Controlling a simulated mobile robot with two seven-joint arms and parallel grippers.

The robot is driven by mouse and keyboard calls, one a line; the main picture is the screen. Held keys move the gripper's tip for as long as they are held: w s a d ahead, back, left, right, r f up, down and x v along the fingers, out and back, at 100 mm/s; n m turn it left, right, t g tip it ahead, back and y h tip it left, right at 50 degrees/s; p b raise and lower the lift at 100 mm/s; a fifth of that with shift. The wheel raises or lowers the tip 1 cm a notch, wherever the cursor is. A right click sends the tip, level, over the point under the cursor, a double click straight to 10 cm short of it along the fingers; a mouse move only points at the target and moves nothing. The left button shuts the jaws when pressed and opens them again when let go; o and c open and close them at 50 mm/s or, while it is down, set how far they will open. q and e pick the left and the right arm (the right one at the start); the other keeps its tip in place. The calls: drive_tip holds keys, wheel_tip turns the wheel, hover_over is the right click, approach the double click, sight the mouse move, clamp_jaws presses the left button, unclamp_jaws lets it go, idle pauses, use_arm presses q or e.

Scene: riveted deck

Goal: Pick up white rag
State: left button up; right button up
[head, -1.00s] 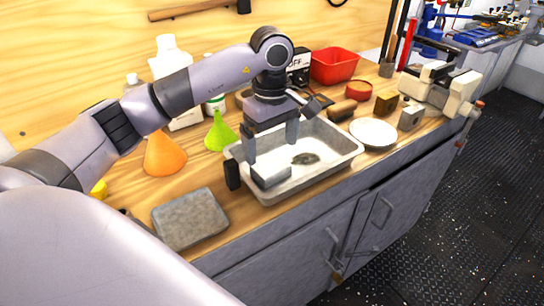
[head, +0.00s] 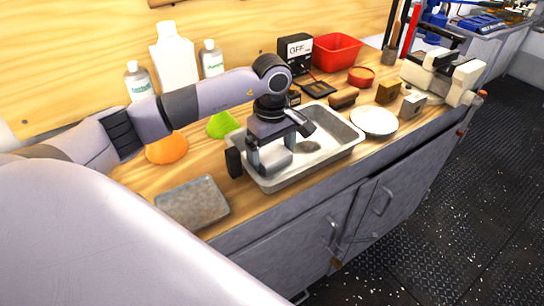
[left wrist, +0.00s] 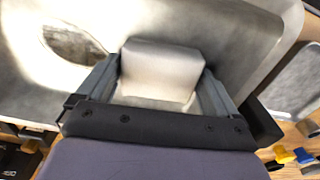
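The white rag (head: 279,163) is a small pale folded block lying in the grey metal tray (head: 340,154), at its left end. In the left wrist view the rag (left wrist: 160,72) fills most of the gap between my fingers. My left gripper (head: 272,160) points down into the tray with its fingers apart, one on each side of the rag. The fingers are close to the rag's sides; I cannot tell whether they touch it. My right gripper is not in view.
A grey flat block (head: 192,204) lies left of the tray. A green funnel (head: 221,125), an orange funnel (head: 167,148) and white bottles (head: 175,55) stand behind. A white plate (head: 374,121), a red bin (head: 336,53) and a vise (head: 445,78) are to the right.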

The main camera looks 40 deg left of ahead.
use_arm(q)
drive_tip(key=c, duration=0.3)
drive_tip(key=shift+c, duration=0.2)
drive_tip(key=shift+r, duration=0.2)
drive_tip(key=shift+c, duration=0.6)
wheel_tip(320, 180, up, 10)
wheel_tip(320, 180, up, 10)
drive_tip(key=p, duration=0.1)
hover_over(272, 153)
drive_tip(key=shift+f, duration=0.15)
